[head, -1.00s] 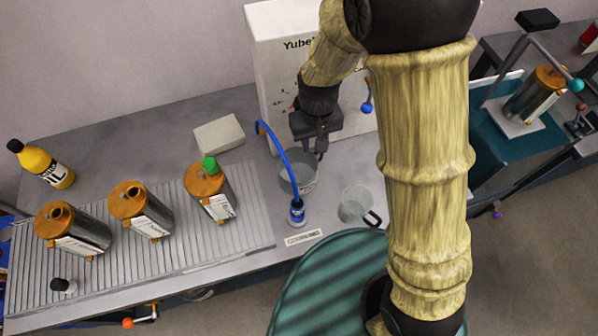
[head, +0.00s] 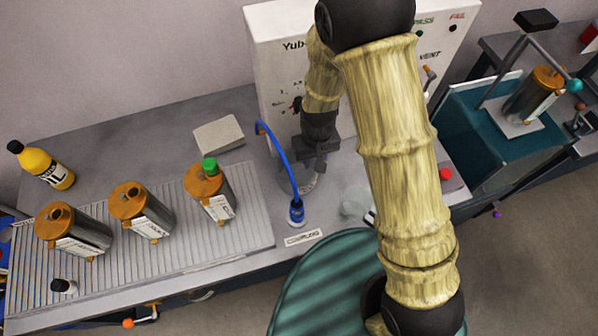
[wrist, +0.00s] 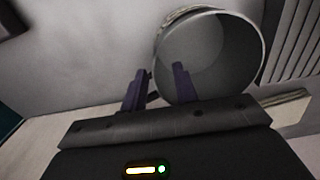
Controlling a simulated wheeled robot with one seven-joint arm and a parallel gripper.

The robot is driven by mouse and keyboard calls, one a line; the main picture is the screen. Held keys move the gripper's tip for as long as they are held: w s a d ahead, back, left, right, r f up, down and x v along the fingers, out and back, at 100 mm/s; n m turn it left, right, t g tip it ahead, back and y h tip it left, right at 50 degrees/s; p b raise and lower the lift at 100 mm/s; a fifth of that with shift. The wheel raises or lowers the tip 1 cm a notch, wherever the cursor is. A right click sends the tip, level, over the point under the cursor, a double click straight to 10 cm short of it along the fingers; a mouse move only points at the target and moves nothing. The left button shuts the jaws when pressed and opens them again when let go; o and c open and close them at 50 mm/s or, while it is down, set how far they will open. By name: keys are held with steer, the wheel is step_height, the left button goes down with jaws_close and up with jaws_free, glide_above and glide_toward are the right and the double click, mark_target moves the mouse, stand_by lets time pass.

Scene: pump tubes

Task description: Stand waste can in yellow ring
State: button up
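The waste can (head: 311,187) is a grey open-topped can standing on the bench in front of the white test cabinet, partly hidden by my gripper in the head view. In the wrist view, the can (wrist: 225,50) shows its round mouth and grey inside. My gripper (head: 313,166) is low over the can in the head view. In the wrist view, my gripper (wrist: 160,85) has its dark fingers apart, one outside the rim and one over the mouth, with the wall showing between them. Contact cannot be made out. I see no yellow ring.
A blue hose (head: 281,152) with a blue coupling (head: 296,212) stands just left of the can. A clear beaker (head: 354,203) is to the right, partly behind my arm. Several copper-topped canisters (head: 141,208) stand on the ribbed tray (head: 245,232). The white cabinet (head: 276,62) is behind.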

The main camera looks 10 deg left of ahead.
mark_target(305, 179)
steer(key=shift+w+d+f, duration=0.1)
steer(key=shift+d+f, duration=0.1)
steer(key=shift+f, duration=1.75)
jaws_close()
